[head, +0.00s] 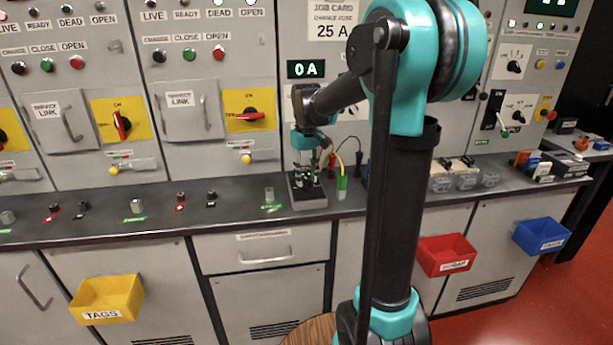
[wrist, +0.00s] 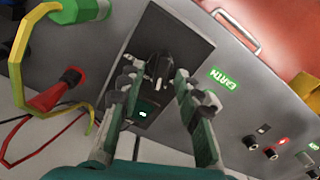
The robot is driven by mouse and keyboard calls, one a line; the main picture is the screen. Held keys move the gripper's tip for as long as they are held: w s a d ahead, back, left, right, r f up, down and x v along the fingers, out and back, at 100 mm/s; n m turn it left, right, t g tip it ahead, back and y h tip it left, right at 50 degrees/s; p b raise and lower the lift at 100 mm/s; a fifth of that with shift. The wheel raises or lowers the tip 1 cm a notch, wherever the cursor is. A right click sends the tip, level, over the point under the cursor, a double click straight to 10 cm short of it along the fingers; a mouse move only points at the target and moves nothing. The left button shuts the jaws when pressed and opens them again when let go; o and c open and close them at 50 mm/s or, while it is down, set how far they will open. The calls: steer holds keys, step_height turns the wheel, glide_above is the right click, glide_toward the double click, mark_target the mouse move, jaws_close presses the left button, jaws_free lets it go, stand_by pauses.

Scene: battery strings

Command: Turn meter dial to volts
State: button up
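The meter is a dark box standing on the bench, seen below my gripper in the head view (head: 308,202) and from above in the wrist view (wrist: 185,45). Its round black dial (wrist: 157,70) has a pale pointer mark. A small lit green display (wrist: 143,114) sits nearer my gripper, its text too small to read. My gripper (wrist: 156,82) is open, with one finger on each side of the dial. Whether the fingers touch the dial, I cannot tell. In the head view my gripper (head: 307,172) is above the meter, and the dial is hidden.
A green probe (head: 342,187) with a yellow-green lead stands right of the meter; a red plug (wrist: 58,90) is beside it. An EARTH label and terminal (head: 269,197) are left of the meter. Panels with switches rise behind. Yellow (head: 107,298) and red (head: 446,255) bins hang in front.

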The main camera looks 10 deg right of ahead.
mark_target(307, 178)
step_height(307, 178, up, 12)
stand_by(0.6)
steer(key=s+d+f, duration=0.1)
steer(key=s+f, duration=0.2)
steer(key=f, duration=0.2)
steer(key=s+d+f+m+t, duration=0.1)
steer(key=s+f, duration=0.3)
steer(key=s+f+m+t, duration=0.1)
steer(key=s+f, duration=0.2)
steer(key=f, duration=0.2)
steer(key=shift+s+d+f, duration=0.25)
steer(key=shift+d+f, duration=0.05)
steer(key=shift+d, duration=0.1)
steer(key=s+d+f+m+t, duration=0.1)
steer(key=s+f+m+t, duration=0.1)
steer(key=s+f, duration=0.9)
steer(key=shift+s+d+f, duration=0.15)
steer(key=shift+s+d, duration=0.1)
steer(key=shift+s, duration=0.3)
